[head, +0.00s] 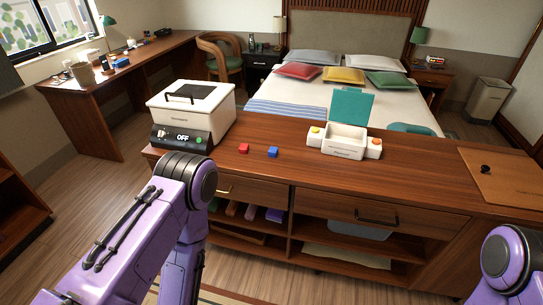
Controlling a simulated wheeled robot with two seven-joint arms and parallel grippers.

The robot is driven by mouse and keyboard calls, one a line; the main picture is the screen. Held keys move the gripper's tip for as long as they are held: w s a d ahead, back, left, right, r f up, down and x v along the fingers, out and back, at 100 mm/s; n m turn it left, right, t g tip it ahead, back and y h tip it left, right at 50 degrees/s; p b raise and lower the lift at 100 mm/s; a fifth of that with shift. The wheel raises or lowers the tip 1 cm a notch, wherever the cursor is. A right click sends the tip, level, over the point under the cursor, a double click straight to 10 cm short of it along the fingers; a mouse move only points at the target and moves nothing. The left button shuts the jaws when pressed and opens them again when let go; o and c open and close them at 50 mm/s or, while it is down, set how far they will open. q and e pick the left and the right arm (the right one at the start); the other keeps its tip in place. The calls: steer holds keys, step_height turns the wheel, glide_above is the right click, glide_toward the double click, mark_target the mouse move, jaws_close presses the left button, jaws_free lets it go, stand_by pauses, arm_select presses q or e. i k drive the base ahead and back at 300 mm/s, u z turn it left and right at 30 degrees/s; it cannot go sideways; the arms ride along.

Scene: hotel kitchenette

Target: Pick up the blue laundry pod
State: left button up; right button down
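A small blue laundry pod (273,152) lies on the wooden counter (420,165), near its front edge and left of the middle. A similar small red block (244,148) lies just left of it, with a gap between the two. My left arm comes in at the lower left and bends down in front of the counter; its gripper is out of view. Only a rounded part of my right arm shows at the lower right, and its gripper is out of view too. Nothing covers the blue pod.
A white appliance (180,118) marked OFF stands left of the pods. A white box (344,141) with a raised teal lid (351,106) stands to their right. A brown board (507,172) lies at the counter's right end. The counter is clear between box and board.

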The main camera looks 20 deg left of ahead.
mark_target(273, 152)
steer(key=k, duration=1.25)
steer(key=u, duration=0.6)
steer(key=i, duration=0.6)
steer(key=u, duration=0.7)
steer(key=i, duration=0.95)
steer(key=z, duration=1)
steer(key=i, duration=0.6)
steer(key=z, duration=0.7)
